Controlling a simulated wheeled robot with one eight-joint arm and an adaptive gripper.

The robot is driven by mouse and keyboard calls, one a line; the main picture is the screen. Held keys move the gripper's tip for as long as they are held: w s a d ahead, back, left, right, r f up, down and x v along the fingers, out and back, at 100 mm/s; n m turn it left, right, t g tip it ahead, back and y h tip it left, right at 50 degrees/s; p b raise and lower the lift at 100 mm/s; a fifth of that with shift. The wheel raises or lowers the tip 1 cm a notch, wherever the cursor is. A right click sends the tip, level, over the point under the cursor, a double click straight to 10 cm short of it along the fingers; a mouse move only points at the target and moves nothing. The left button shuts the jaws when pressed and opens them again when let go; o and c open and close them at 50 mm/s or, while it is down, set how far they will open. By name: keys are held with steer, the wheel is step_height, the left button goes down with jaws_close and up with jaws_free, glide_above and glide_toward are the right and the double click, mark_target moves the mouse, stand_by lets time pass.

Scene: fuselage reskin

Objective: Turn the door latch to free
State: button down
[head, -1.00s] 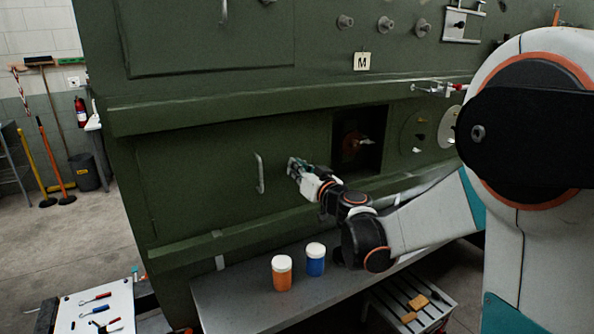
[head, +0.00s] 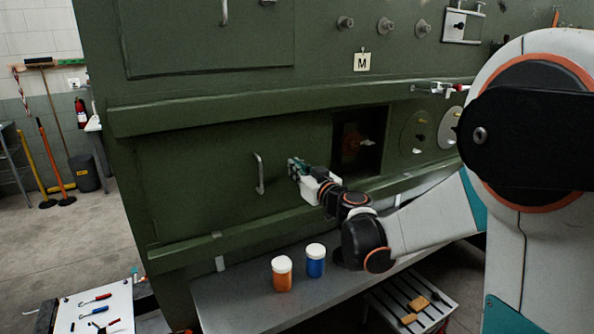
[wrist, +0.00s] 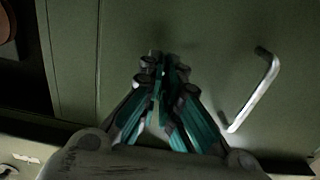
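The green door panel (head: 215,190) is flat against the fuselage side, with a pale bar handle (head: 259,174) on it. The handle also shows in the wrist view (wrist: 256,92), to the right of my gripper and apart from it. My gripper (head: 293,168) is at the door face, just right of the handle in the head view. In the wrist view my gripper (wrist: 165,68) has its teal fingers drawn close together, tips at the panel. I cannot make out the latch; the fingers cover the spot in front of them. Whether anything is pinched between the tips is unclear.
A dark open recess (head: 360,142) lies right of my gripper. Below is a grey bench (head: 235,300) with an orange jar (head: 282,275) and a blue jar (head: 316,262). A ledge (head: 190,250) runs under the door. The floor at left is open.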

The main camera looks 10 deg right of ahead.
steer(key=c, duration=1.8)
jaws_free()
steer(key=v, duration=1.2)
steer(key=shift+a, duration=0.1)
